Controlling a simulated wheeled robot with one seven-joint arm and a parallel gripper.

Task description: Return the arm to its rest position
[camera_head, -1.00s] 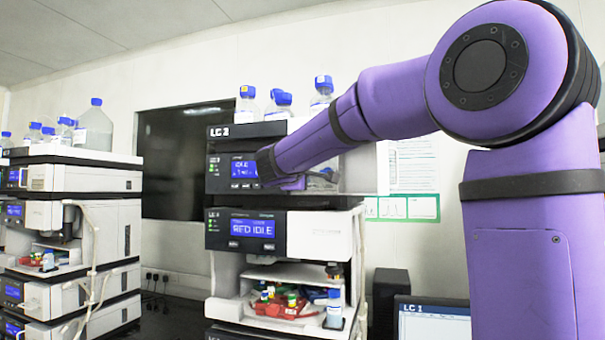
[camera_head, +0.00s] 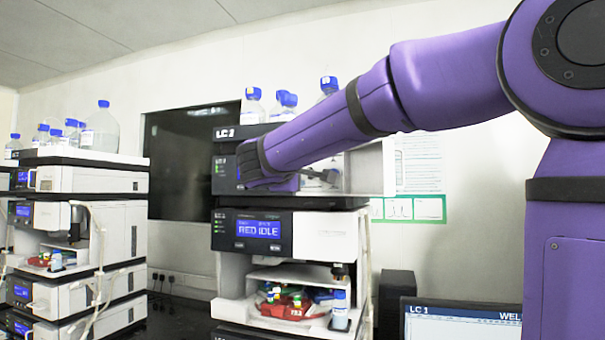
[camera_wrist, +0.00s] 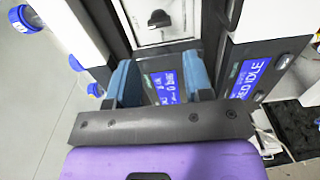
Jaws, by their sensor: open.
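My purple arm crosses the head view from the right, and its end (camera_head: 268,165) is in front of the upper module of the middle stack (camera_head: 325,240). The fingers are hidden in that view. In the wrist view my gripper (camera_wrist: 158,68) is open, with its two blue-grey fingers apart and nothing held between them. A blue display reading in bar (camera_wrist: 165,88) shows behind the gap. The blue RED IDLE display (camera_wrist: 250,77) is to the right of the fingers, and it also shows in the head view (camera_head: 258,229), below my arm's end.
The middle stack has an open bay with a red tray (camera_head: 287,308) of vials. Blue-capped bottles (camera_head: 289,104) stand on top, close to my arm. Another stack (camera_head: 100,215) stands at left. A monitor (camera_head: 462,322) and a dark box (camera_head: 396,298) are at lower right.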

